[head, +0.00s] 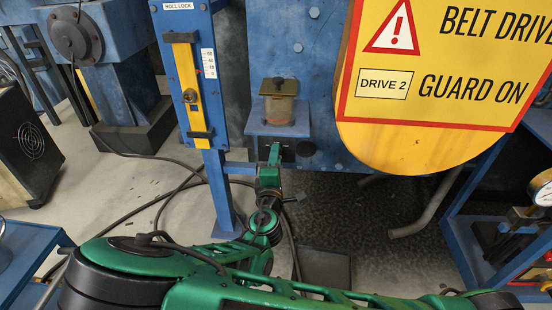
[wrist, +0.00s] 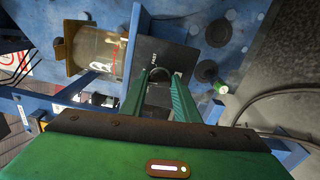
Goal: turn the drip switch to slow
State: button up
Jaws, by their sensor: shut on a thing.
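The drip switch (wrist: 157,72) is a small dark knob on a black plate (wrist: 150,48) with small white lettering; one word looks like FAST. In the wrist view, the two green fingers of my gripper (wrist: 160,82) reach onto the plate and are shut on the switch, one at each side. The fingers partly hide the knob and any other marks, so its setting cannot be read. In the head view, my gripper (head: 274,152) is at the plate under a brass-capped oil jar (head: 278,108), and the switch is hidden behind it.
The oil jar also shows in the wrist view (wrist: 97,52), close beside the plate. A blue post with a yellow ROLL LOCK bar (head: 187,85) stands to the left. A large yellow belt guard (head: 430,145) is close on the right. Cables (head: 165,195) lie on the floor.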

jog(key=shift+s+f+m, duration=0.1)
jog(key=shift+f+m, duration=0.15)
jog(key=shift+m, duration=0.35)
jog(key=o, duration=0.9)
jog(key=shift+o, duration=0.7)
jog(key=shift+r, duration=0.1)
jog(key=s+a, duration=0.1)
jog(key=s, duration=0.9)
jog(key=shift+s, duration=0.25)
